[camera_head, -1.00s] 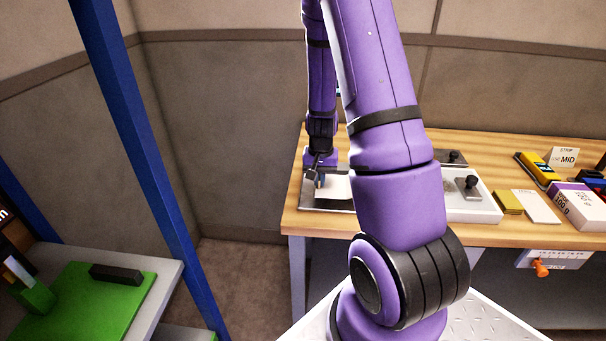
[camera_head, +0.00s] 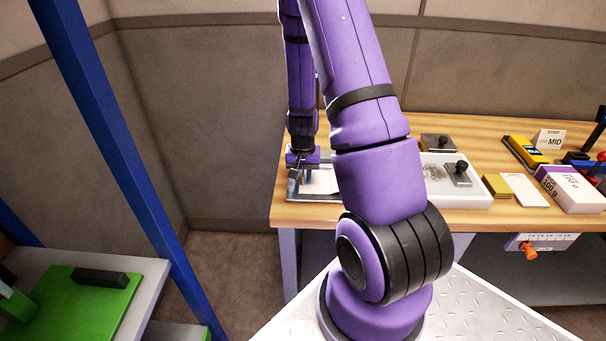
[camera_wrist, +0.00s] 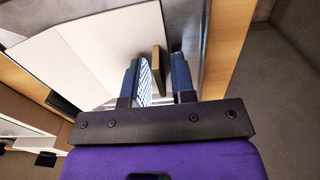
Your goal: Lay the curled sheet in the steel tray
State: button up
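The white sheet (camera_head: 322,181) lies in or over the steel tray (camera_head: 293,190) at the left end of the wooden bench, partly hidden by my arm. In the wrist view the sheet (camera_wrist: 105,40) is bent along a line, with its other part to the left. A grey metal strip of the tray (camera_wrist: 191,25) runs beside it. My gripper (camera_head: 307,178) points down at the tray's left part. In the wrist view its fingers (camera_wrist: 157,80) stand apart, with a small brown block (camera_wrist: 158,70) visible between or beyond them. I cannot tell whether a finger touches the sheet.
Right of my arm on the bench (camera_head: 480,128) are a white tray (camera_head: 436,187) with a black-knobbed plate, a yellow pad (camera_head: 497,186), a white pad (camera_head: 524,190) and a paper ream (camera_head: 570,189). A blue post (camera_head: 120,155) and a green-topped shelf (camera_head: 85,305) stand left.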

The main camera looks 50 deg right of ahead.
jog(key=shift+o, duration=0.3)
jog(key=shift+r, duration=0.1)
jog(key=a+r+n+t, duration=0.1)
jog(key=a+r, duration=0.3)
jog(key=r, duration=0.7)
jog(key=a+r+n+t, duration=0.1)
jog(key=a+r+n, duration=0.15)
jog(key=r, duration=0.85)
jog(key=s+a+r+n+t, duration=0.3)
jog(key=s+a+r+n, duration=0.3)
jog(key=s+a+r, duration=0.8)
jog(key=s+r, duration=0.2)
jog(key=s, duration=0.1)
jog(key=shift+s+a, duration=0.15)
jog(key=shift+a, duration=0.25)
jog(key=shift+d, duration=0.1)
